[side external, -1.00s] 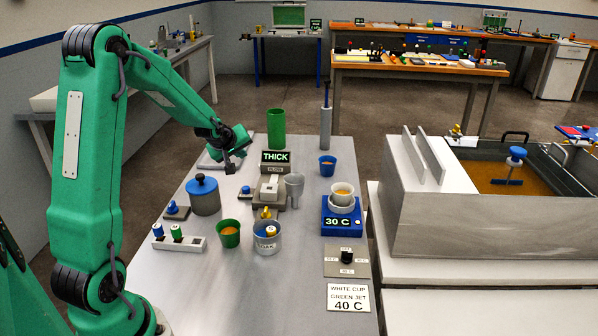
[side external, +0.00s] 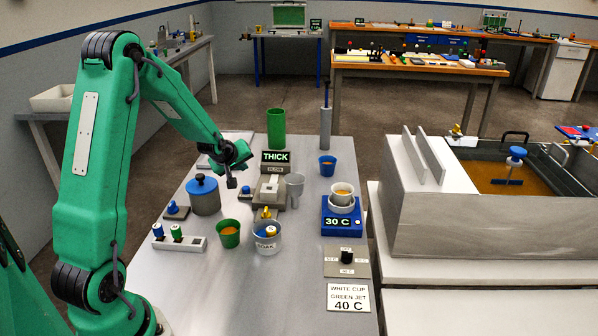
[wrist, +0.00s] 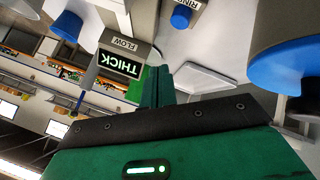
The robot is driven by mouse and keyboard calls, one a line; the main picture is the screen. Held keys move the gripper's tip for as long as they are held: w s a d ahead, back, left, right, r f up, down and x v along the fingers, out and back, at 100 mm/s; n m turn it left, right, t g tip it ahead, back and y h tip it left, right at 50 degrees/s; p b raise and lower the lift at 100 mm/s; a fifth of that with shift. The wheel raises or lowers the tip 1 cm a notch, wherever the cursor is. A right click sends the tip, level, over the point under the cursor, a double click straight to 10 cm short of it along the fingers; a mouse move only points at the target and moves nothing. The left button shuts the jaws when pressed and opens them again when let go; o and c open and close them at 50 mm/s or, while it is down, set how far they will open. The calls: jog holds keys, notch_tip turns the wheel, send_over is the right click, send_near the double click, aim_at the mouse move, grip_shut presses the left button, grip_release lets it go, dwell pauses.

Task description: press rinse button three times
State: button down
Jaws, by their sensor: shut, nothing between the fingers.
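The rinse button (side external: 245,190) is a small blue cap on a grey base, left of the grey THICK flow unit. It also shows in the wrist view (wrist: 181,16) at the top, with part of its RINSE label beside it. My gripper (side external: 231,183) is shut and empty, just left of the button in the side view and apparently above the bench. In the wrist view its green fingers (wrist: 156,76) are together, with the button beyond their tips. I see no contact between them.
A grey pot with a blue lid (side external: 203,188) stands left of my gripper. Another blue button (side external: 173,209) is in front of it. The THICK display (side external: 276,157) and a tall green cylinder (side external: 276,130) stand behind. A green cup (side external: 229,236) and SOAK beaker (side external: 266,240) stand in front.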

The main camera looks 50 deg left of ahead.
aim_at(245, 190)
jog(key=shift+f, duration=2.25)
jog(key=shift+d+f, duration=0.1)
jog(key=shift+f, duration=0.8)
dwell(1.5)
jog(key=shift+r, duration=0.9)
dwell(0.4)
jog(key=shift+r, duration=2.55)
